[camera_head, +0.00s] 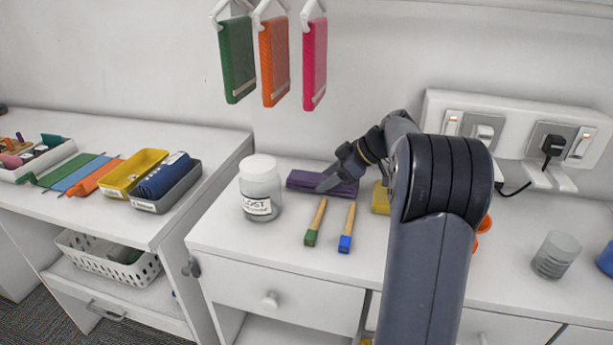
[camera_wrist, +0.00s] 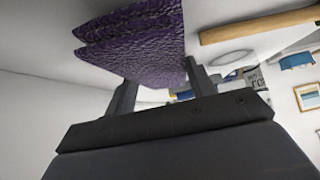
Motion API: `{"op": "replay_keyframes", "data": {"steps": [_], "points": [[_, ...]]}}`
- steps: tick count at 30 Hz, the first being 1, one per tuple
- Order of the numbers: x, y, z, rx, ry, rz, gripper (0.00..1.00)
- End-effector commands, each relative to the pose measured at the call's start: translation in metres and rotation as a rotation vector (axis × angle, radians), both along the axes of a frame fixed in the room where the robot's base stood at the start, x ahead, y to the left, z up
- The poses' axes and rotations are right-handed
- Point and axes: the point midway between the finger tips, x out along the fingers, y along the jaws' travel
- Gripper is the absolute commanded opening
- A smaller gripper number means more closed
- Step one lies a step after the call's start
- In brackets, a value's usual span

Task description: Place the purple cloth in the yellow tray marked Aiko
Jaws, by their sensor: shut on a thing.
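The purple cloth (camera_head: 308,181) is a folded dark stack on the white cabinet top, against the back wall. It fills the upper middle of the wrist view (camera_wrist: 140,45). My gripper (camera_head: 336,177) is at the cloth's right part, shut on it, with one finger on each side of it in the wrist view (camera_wrist: 160,82). I cannot tell whether the cloth is lifted off the top. The yellow tray (camera_head: 133,172) stands on the left desk and looks empty; its label is too small to read.
A grey tray (camera_head: 187,188) with a rolled blue cloth touches the yellow tray's right side. A lidded jar (camera_head: 260,187) stands left of the purple cloth. Two brushes (camera_head: 348,228) lie in front of it. Green, orange and pink items (camera_head: 275,62) hang above. A gap separates desk and cabinet.

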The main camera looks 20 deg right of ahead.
Motion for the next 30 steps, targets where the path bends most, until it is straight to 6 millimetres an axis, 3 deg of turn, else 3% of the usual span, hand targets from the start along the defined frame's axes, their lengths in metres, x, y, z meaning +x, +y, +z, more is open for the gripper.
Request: {"op": "replay_keyframes", "data": {"steps": [15, 21, 30], "points": [[0.0, -0.001, 0.114, -0.002, -0.004, 0.001, 0.26], [-0.001, -0.001, 0.134, 0.0, -0.001, 0.001, 0.26], [-0.001, -0.001, 0.139, 0.0, -0.001, 0.001, 0.26]]}}
